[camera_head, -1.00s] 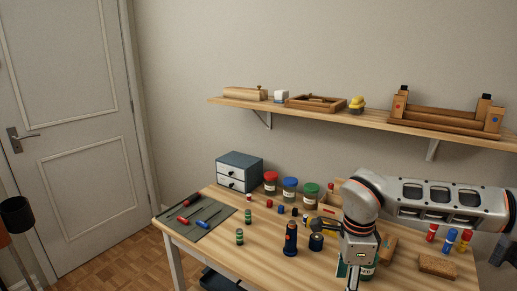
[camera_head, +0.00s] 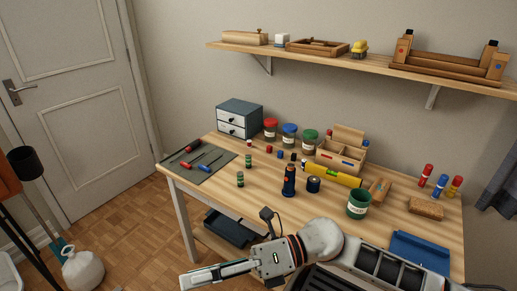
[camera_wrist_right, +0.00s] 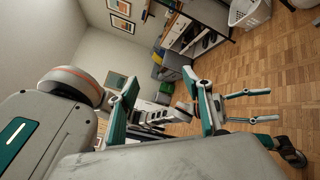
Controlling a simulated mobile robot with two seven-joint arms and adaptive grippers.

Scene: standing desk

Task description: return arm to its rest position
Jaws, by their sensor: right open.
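My right arm (camera_head: 325,240) comes in from the lower right and lies across the front of the desk (camera_head: 262,205). Its gripper (camera_head: 190,279) points left, over the floor beyond the desk's front edge. It is apart from everything on the desk. In the right wrist view the gripper (camera_wrist_right: 275,106) shows two separated fingers with nothing between them, so it is open and empty. Wooden floor lies behind the fingers there.
The desk holds a green mug (camera_head: 358,205), a yellow level (camera_head: 335,176), a dark blue bottle (camera_head: 289,181), a blue tray (camera_head: 419,250) and several small items. A dark bin (camera_head: 229,229) sits below. A white sack (camera_head: 84,268) stands at left. Floor between is clear.

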